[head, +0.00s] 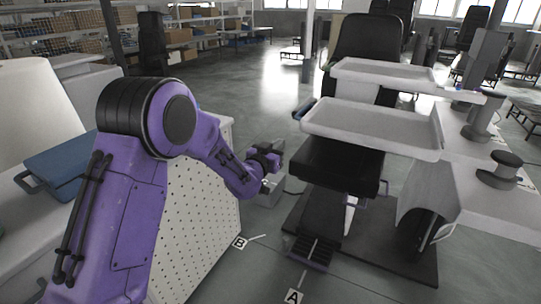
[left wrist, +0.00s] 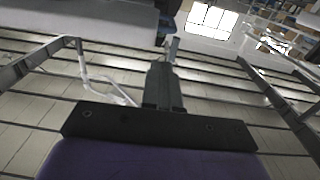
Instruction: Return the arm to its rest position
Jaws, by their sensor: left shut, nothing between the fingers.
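My left arm (head: 125,205), purple with black joints, reaches in from the left in the head view and is bent at the elbow. Its left gripper (head: 271,188) is shut and empty, in the air beside the black seat and just past the perforated cabinet. In the left wrist view the closed dark fingers (left wrist: 163,85) stand upright at the middle, with nothing held. My right gripper is in neither view.
A white perforated cabinet (head: 195,215) stands close under my left arm. A black seat (head: 338,165) and two white trays (head: 372,128) (head: 385,74) stand to the right. A blue case (head: 75,160) lies at left. Open floor (head: 255,85) stretches behind.

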